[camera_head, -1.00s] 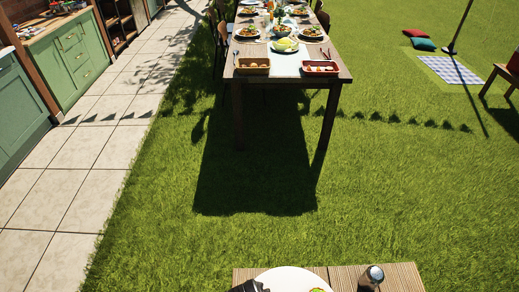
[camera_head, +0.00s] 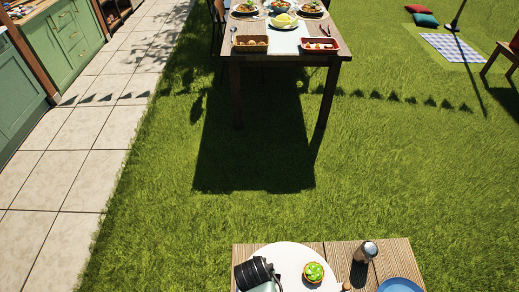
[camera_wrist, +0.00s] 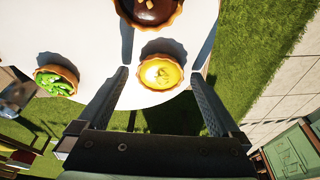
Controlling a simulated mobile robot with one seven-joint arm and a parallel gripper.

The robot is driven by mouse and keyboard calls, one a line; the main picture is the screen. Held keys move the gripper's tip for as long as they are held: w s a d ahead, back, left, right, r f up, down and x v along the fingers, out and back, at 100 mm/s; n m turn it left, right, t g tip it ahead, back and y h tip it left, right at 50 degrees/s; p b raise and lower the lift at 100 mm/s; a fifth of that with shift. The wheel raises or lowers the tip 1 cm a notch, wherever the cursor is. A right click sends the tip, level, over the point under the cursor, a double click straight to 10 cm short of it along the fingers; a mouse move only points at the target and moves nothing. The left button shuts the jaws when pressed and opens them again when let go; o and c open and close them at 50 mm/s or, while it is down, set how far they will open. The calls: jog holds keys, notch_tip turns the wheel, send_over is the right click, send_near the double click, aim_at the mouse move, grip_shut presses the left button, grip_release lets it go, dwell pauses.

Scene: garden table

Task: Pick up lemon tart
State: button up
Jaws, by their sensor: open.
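The lemon tart (camera_wrist: 161,73), yellow with a pale topping in a fluted crust, lies on a white round board (camera_wrist: 215,20) in the wrist view. My gripper (camera_wrist: 160,76) is open, its two fingers on either side of the tart with gaps between; I cannot tell how high they are above the board. In the head view my gripper (camera_head: 257,272) is over the left part of the board (camera_head: 290,251), and the lemon tart is not visible there.
A chocolate tart (camera_wrist: 150,8) lies close beyond the lemon tart. A green-topped tart (camera_head: 313,272) sits on the board, also in the wrist view (camera_wrist: 57,80). A dark bottle (camera_head: 364,252) and a blue plate (camera_head: 400,286) stand right on the wooden table (camera_head: 395,250).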

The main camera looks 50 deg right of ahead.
jog(key=shift+f, duration=0.15)
jog(key=c, duration=1.3)
jog(key=shift+c, duration=0.2)
